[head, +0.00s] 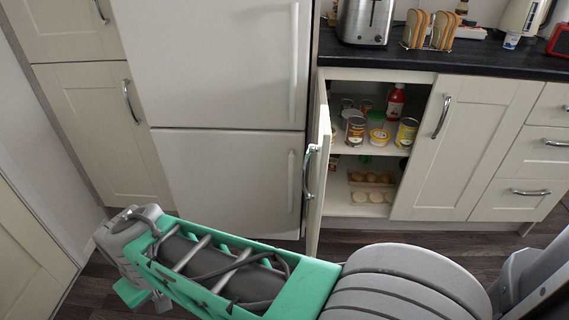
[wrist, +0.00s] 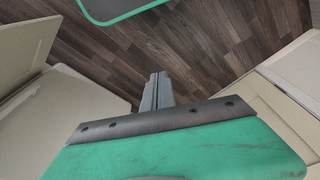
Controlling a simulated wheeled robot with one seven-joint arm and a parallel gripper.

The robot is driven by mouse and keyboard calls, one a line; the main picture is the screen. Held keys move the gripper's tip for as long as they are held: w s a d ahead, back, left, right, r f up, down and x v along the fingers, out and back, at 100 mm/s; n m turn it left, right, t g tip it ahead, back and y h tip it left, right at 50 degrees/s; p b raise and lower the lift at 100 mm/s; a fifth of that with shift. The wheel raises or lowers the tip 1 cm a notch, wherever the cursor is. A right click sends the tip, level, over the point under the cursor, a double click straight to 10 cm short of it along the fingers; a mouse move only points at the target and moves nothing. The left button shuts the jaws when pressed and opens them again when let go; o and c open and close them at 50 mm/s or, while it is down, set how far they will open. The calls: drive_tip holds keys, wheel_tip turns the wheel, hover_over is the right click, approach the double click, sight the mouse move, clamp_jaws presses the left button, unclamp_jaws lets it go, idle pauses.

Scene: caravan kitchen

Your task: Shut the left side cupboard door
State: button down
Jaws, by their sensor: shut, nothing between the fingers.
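The cupboard door (head: 318,165) under the worktop, just right of the fridge, stands wide open in the head view. I see it nearly edge-on, with its curved metal handle (head: 310,171) on the left face. The open cupboard (head: 345,90) shows its shelves. My arm reaches across the front of the door to the lower left. In the wrist view my gripper (wrist: 157,90) is shut and empty over the wooden floor, apart from the cream panels on both sides. I cannot tell which panel there is the door.
A toaster (head: 366,20) and a toast rack (head: 430,31) stand on the worktop (head: 470,62). The tall fridge (head: 228,180) is left of the door. Wooden floor (wrist: 220,50) is clear below my gripper.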

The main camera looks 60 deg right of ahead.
drive_tip(key=w+d+r+m+g+h+p, duration=0.1)
drive_tip(key=w+d+r+m+p, duration=0.2)
drive_tip(key=d+r+m+p, duration=0.6)
drive_tip(key=s+d+r+m+g+p, duration=0.1)
drive_tip(key=s+d+r+m+p, duration=0.1)
drive_tip(key=d+r+m+p, duration=0.4)
drive_tip(key=s+d+r+m+g+h+p, duration=0.1)
drive_tip(key=s+d+m, duration=0.1)
drive_tip(key=d+m, duration=0.35)
drive_tip(key=s+d+r+m+g+p, duration=0.1)
drive_tip(key=s+d+r+m+p, duration=0.2)
drive_tip(key=d, duration=0.5)
drive_tip(key=s+d+r+m+g+p, duration=0.2)
drive_tip(key=s+d+r+m+p, duration=0.15)
drive_tip(key=d+m, duration=0.2)
drive_tip(key=s+d+f+b, duration=0.1)
drive_tip(key=s+d+f, duration=0.2)
drive_tip(key=s+f, duration=0.4)
wheel_tip(320, 180, down, 3)
drive_tip(key=shift+s+f+m, duration=0.15)
drive_tip(key=shift+s+m, duration=0.05)
drive_tip(key=shift+m, duration=0.1)
drive_tip(key=shift+d, duration=0.15)
